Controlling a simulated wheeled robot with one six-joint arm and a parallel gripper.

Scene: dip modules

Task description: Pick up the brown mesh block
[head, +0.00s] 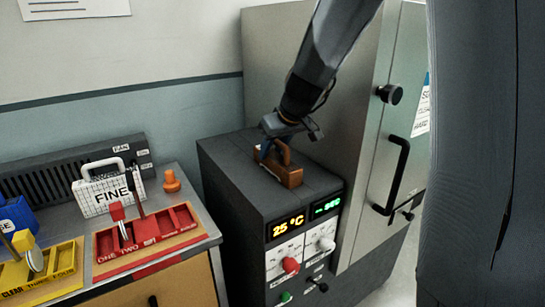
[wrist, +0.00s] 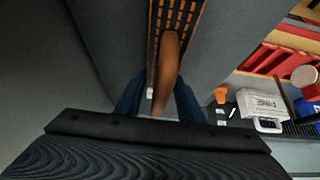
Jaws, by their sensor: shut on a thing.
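The brown mesh block (head: 291,178) is at the top of the dark control cabinet (head: 225,160) in the head view, with an arched brown handle. My gripper (head: 271,150) is above it, with its blue fingers on the handle. In the wrist view the block's dark mesh face with brown edges (wrist: 181,18) is at the top centre. Its handle runs down between the fingers of my gripper (wrist: 160,100), which is shut on it. I cannot tell whether the block's underside touches the cabinet.
A tall steel cabinet (head: 300,60) with a black handle stands behind and right.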

